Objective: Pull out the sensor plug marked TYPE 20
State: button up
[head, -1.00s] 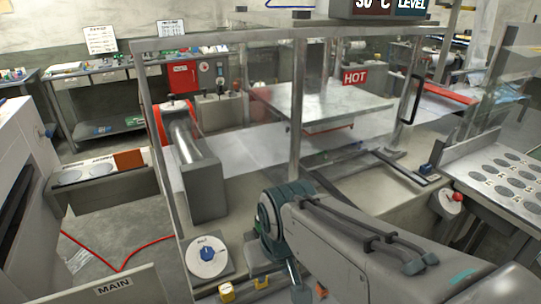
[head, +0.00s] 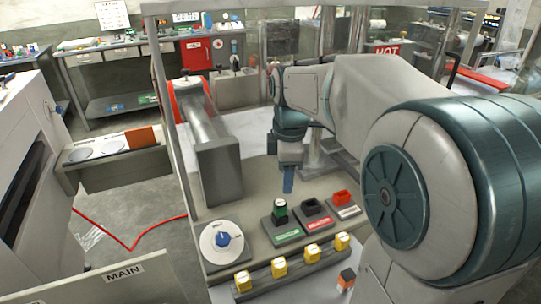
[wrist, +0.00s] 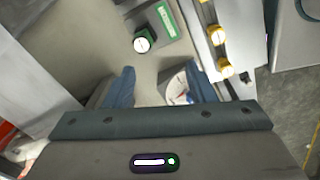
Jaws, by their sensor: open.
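My gripper (head: 288,184) hangs fingers down over the bench panel, behind a row of three small blocks. In the wrist view its blue fingers (wrist: 160,82) are apart, with nothing between them. A green-and-black plug (head: 280,208) stands upright in the left block, which has a green label; its pale round top shows in the wrist view (wrist: 143,42), beyond the fingertips and apart from them. A dark block (head: 311,211) with a red label is in the middle. A red-orange piece (head: 342,198) sits on the right block. I cannot read TYPE 20 on any of them.
Several yellow plugs (head: 279,266) line the front rail. A dial with a blue knob (head: 222,240) is at the left. A metal roller (head: 198,115) and frame posts stand close by. An orange-and-black piece (head: 346,279) is at the front.

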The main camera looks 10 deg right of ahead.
aim_at(280, 203)
jog(key=w+f+n, duration=0.1)
jog(key=f, duration=0.3)
jog(key=w+f+n, duration=0.1)
jog(key=f+n, duration=0.1)
jog(key=f, duration=0.3)
jog(key=w+f+n, duration=0.1)
jog(key=w+f, duration=0.1)
jog(key=f, duration=0.3)
jog(key=shift+w+f+g+b, duration=0.1)
jog(key=shift+f+g+b, duration=0.2)
jog(key=shift+b, duration=0.1)
jog(key=shift+r, duration=0.1)
jog(key=c, duration=1.1)
